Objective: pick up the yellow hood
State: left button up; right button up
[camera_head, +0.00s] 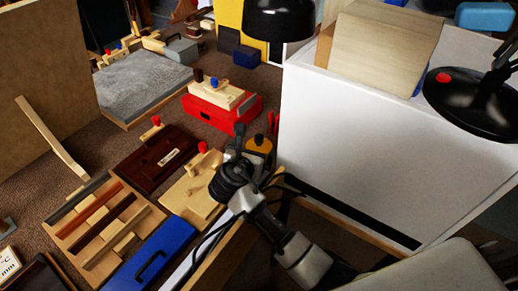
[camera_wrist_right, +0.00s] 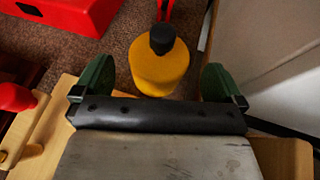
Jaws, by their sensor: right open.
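The yellow hood (camera_wrist_right: 160,72) is a rounded yellow piece with a black knob on top. In the right wrist view it stands upright, just beyond and between my fingers. In the head view the yellow hood (camera_head: 260,140) shows only in part, beside my gripper. My right gripper (camera_wrist_right: 158,82) is open, with its green finger pads on either side of the hood's near part and a gap on each side. In the head view my right gripper (camera_head: 248,150) partly hides the hood. My left gripper is not in view.
A red box (camera_head: 222,116) stands behind the hood, and a small red item (camera_head: 274,122) is close by. A light wooden block (camera_head: 190,192) lies to the left. A large white box (camera_head: 370,150) stands close on the right. A blue case (camera_head: 150,262) is nearer.

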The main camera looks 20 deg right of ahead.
aim_at(257, 147)
jog(key=x, duration=0.5)
jog(key=shift+f, duration=0.3)
jog(key=shift+r, duration=0.1)
jog(key=c, duration=0.9)
